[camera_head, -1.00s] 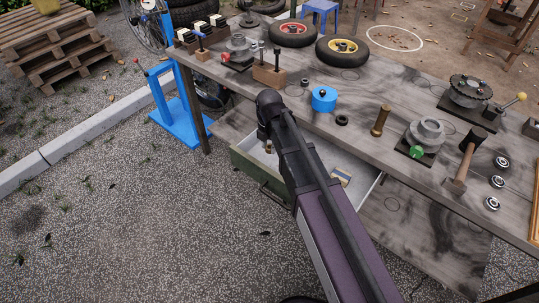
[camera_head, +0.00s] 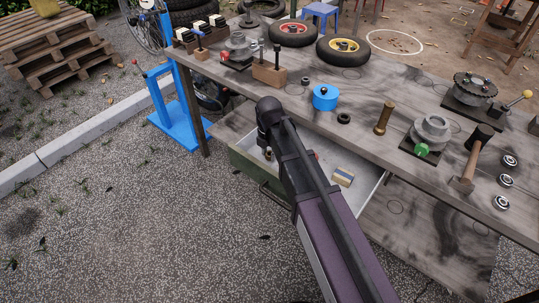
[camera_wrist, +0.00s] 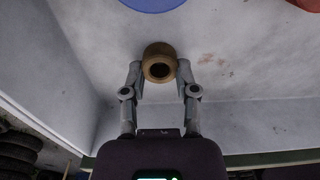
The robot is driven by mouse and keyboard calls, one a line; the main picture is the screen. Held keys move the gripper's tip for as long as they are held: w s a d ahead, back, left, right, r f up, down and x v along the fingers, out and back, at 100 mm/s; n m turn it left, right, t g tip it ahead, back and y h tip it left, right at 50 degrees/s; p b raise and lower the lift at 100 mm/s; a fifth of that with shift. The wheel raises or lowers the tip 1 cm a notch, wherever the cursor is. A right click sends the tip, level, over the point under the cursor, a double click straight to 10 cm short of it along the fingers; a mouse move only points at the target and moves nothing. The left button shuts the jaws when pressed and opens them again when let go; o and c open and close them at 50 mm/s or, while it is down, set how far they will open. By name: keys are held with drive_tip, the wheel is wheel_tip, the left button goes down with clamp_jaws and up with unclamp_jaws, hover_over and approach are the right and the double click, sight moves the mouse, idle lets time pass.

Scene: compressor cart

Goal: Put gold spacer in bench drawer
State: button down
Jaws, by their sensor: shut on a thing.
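The gold spacer (camera_wrist: 159,63) is a short brownish-gold ring with a dark hole. It shows in the wrist view between the two fingertips of my gripper (camera_wrist: 159,73), which is shut on it. Pale grey drawer floor fills the background there. The open bench drawer (camera_head: 246,164) has a dark green front and a light inside, and sticks out below the bench top in the head view. My arm crosses over the drawer and hides its middle. The height of the spacer above the drawer floor is hard to tell.
A striped block (camera_head: 343,176) lies in the drawer's right part. Blue (camera_wrist: 152,3) and red (camera_wrist: 306,4) things show at the wrist view's top edge. The bench top (camera_head: 300,112) holds a blue round part (camera_head: 325,97), a hammer (camera_head: 470,165) and several other parts.

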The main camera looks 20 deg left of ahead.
sight(269, 159)
drive_tip(key=shift+f, duration=0.15)
drive_tip(key=shift+c, duration=1.9)
unclamp_jaws()
drive_tip(key=shift+r, duration=0.2)
wheel_tip(269, 159, up, 12)
drive_tip(key=p, duration=1.2)
